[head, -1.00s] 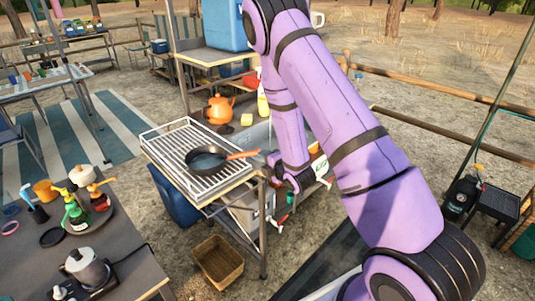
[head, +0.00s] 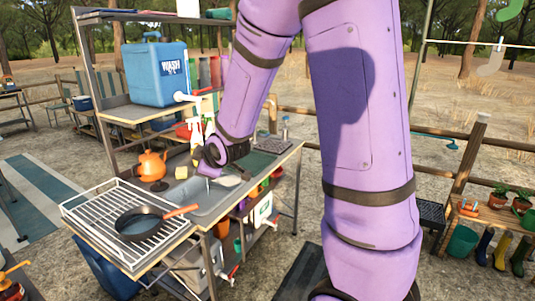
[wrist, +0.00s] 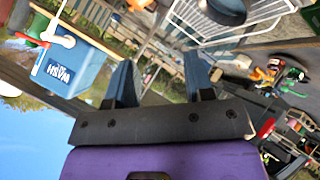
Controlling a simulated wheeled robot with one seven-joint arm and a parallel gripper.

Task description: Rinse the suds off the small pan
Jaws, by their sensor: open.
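The small pan (head: 140,224), dark with an orange-brown handle, lies on the white wire drying rack (head: 77,211) at the lower left of the head view. Its inside looks bluish; I cannot make out suds. A dark round pan also shows in the wrist view (wrist: 226,10), on the rack at the top. The blue WASH water container (head: 157,74), with a white spout (head: 186,97), stands on a shelf behind the counter. My gripper (wrist: 160,80) is open and empty, its two dark fingers apart. In the head view it is over the counter, right of the pan, fingers unclear.
Spray bottles (head: 197,133) stand close to my wrist. The wooden shelf post rises behind the rack. Potted plants and boots are at the far right.

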